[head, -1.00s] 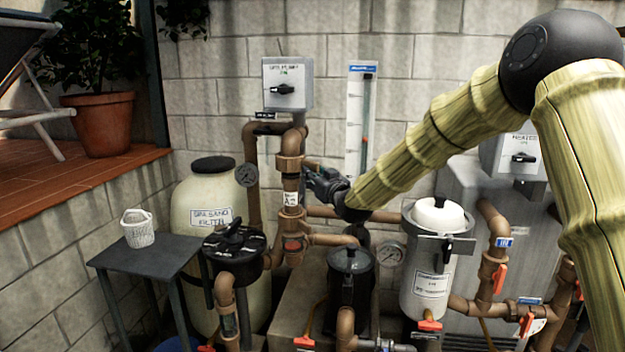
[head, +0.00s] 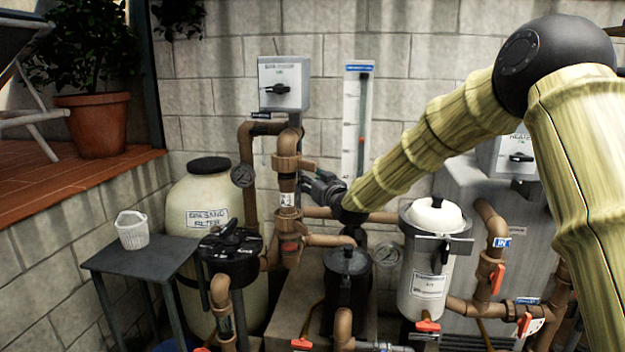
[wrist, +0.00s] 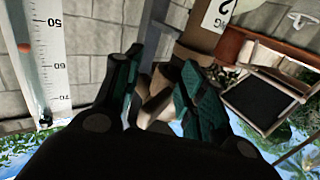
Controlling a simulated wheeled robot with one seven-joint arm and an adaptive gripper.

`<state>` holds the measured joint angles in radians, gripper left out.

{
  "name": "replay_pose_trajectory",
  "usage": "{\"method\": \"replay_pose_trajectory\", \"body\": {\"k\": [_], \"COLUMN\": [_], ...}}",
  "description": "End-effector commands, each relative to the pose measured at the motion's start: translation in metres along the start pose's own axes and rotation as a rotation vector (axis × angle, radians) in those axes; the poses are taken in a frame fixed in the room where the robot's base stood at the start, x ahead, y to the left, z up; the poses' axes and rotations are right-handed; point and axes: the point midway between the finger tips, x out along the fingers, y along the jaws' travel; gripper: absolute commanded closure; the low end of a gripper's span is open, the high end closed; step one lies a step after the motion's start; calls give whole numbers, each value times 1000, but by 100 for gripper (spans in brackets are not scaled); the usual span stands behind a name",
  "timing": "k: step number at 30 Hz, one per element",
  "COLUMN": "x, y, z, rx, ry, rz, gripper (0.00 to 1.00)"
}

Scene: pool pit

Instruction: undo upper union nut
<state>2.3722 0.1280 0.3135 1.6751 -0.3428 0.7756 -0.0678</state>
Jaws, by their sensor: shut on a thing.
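The upper union nut (head: 286,163) is a brown ring with lugs on the vertical pipe below the grey switch box. My gripper (head: 306,178) reaches it from the right, at the end of my bamboo-like arm. In the wrist view my gripper (wrist: 160,85) has its dark green-padded fingers on either side of a brown piece (wrist: 157,104), which looks like a lug of the nut. It is shut on it. The contact itself is partly hidden by the fingers. A second, lower union nut (head: 288,214) sits farther down the same pipe, below a small white label.
A horizontal pipe (head: 378,217) runs just below my gripper. A black-lidded pot (head: 347,262) and a white canister (head: 430,265) stand in front and right.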

Motion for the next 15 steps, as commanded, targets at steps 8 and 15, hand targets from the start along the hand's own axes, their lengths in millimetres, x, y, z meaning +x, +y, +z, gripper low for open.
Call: {"method": "replay_pose_trajectory", "body": {"k": [8,15], "x": [1,0], "y": [2,3], "z": [-6,-7], "rx": [0,0], "ry": [9,11], "rz": [3,4], "gripper": [65,65]}}
